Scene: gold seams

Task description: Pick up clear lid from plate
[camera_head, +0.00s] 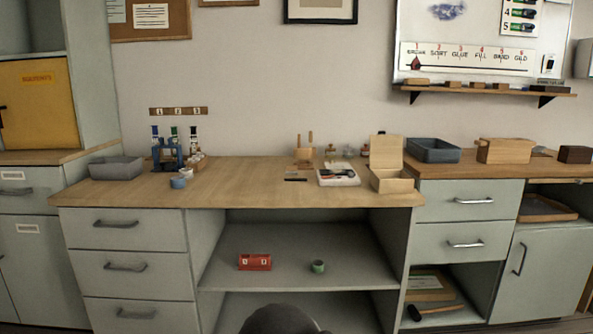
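I cannot make out a clear lid or a plate for certain. A white tray (326,181) with dark tools on it lies on the wooden worktop, right of centre. Small glass jars (330,152) stand behind it near the wall, too small to tell their lids. My gripper is not in view. Only a dark rounded part, probably of my arm, shows at the bottom edge.
The wooden worktop (250,185) has free room in its middle. Blue bottles (156,150) and a grey bin (116,168) stand left. An open wooden box (391,181) stands right. A red box (255,262) and green roll (318,266) sit on the shelf below.

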